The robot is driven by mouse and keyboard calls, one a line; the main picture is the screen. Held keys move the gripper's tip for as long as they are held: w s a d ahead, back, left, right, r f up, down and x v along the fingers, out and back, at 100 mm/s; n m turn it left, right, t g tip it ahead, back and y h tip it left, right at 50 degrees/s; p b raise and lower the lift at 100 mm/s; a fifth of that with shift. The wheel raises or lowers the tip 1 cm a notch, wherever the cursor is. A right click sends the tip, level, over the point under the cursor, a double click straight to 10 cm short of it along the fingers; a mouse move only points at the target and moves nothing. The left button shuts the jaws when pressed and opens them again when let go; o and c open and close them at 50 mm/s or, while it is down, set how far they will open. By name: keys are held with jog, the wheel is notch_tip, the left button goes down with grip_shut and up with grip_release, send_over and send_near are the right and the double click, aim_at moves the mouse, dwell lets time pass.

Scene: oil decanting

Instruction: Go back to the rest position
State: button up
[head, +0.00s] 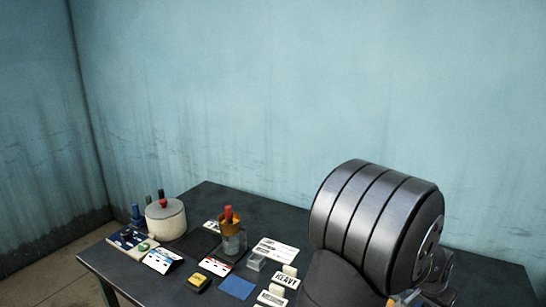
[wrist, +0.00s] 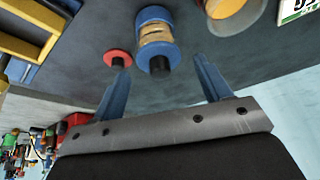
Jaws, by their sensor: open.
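My gripper (wrist: 161,62) shows in the wrist view with its two blue fingers spread apart. Nothing is held between them. Beyond the fingertips are a blue-ended round container with amber contents (wrist: 156,32) and a red disc with a dark tip (wrist: 118,57). In the head view, a large dark ribbed link of my arm fills the lower right, and I cannot make out the fingers there.
Several cards, a yellow-and-black block (head: 198,284), a blue pad (head: 237,288) and a "HEAVY" label (head: 286,280) lie in front. A yellow frame (wrist: 30,45) is at the wrist view's left.

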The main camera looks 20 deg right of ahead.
jog(key=x, duration=0.4)
jog(key=shift+f, duration=0.1)
jog(key=shift+r, duration=1)
jog(key=shift+d, duration=0.1)
